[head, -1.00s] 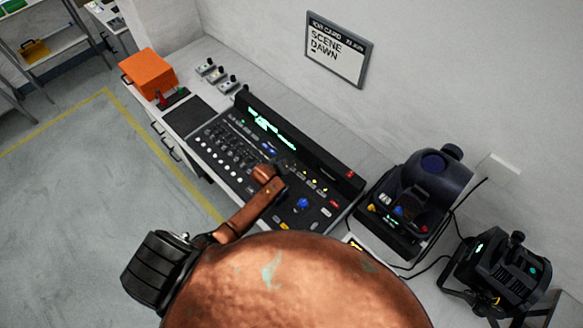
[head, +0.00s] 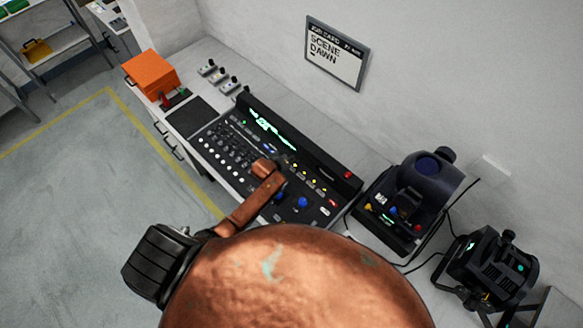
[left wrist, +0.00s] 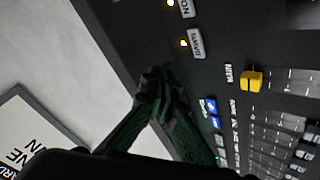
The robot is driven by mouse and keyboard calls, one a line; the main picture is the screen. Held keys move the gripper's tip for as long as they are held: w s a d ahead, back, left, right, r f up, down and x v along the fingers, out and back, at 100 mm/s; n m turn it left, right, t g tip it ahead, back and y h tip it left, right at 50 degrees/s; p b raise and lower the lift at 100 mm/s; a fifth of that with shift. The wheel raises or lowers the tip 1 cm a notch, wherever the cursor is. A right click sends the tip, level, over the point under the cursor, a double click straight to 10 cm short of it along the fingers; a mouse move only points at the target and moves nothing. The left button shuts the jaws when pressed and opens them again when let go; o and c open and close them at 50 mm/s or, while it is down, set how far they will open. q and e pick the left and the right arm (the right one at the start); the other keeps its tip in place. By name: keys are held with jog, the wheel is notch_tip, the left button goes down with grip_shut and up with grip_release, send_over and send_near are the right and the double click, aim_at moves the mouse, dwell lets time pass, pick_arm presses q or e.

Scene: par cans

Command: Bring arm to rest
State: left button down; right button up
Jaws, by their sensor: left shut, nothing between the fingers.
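My left gripper (left wrist: 158,85) shows in the left wrist view as two dark green fingers, shut together with nothing between them. They are in front of the dark control console, and I cannot tell whether they touch it. The console (head: 325,165) stands on a bench in the head view. In the left wrist view, a pale button marked DAWN (left wrist: 195,44) and a yellow fader cap (left wrist: 251,81) near the word MAIN lie beyond the fingers. In the head view my copper arm reaches over the console, and the fingers are hard to make out. My right gripper is not in view.
Two black stage lamps, one nearer (head: 425,190) and one at right (head: 490,268), stand right of the console with cables. An orange box (head: 150,73) sits at the bench's far left. A SCENE DAWN card (head: 337,55) hangs on the wall. Open floor lies left.

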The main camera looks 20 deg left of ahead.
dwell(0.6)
pick_arm(q)
jog(key=shift+s+d, duration=0.1)
jog(key=shift+s, duration=0.35)
jog(key=s+a+r+m+g+y, duration=0.1)
jog(key=s+a+r+m+g, duration=0.3)
jog(key=s, duration=0.8)
jog(key=s+d+r+m, duration=0.1)
jog(key=s+r, duration=0.4)
jog(key=s, duration=0.7)
jog(key=s+a+r+m+g+y, duration=0.1)
jog(key=s+a+r+m+g, duration=0.3)
jog(key=s, duration=0.9)
jog(key=d+f+t+b, duration=0.2)
jog(key=f+b, duration=1)
jog(key=f, duration=2.8)
jog(key=s+f+b, duration=0.3)
jog(key=s+f, duration=0.4)
jog(key=f, duration=0.3)
jog(key=s+d+f+g+b, duration=0.1)
jog(key=s+f+b, duration=0.3)
jog(key=f, duration=0.6)
jog(key=s+f+g+b, duration=0.1)
jog(key=s+f+b, duration=0.3)
jog(key=s+f, duration=0.5)
jog(key=shift+s+d+f+h, duration=0.25)
jog(key=shift+s+f+h, duration=0.05)
jog(key=shift+f, duration=0.35)
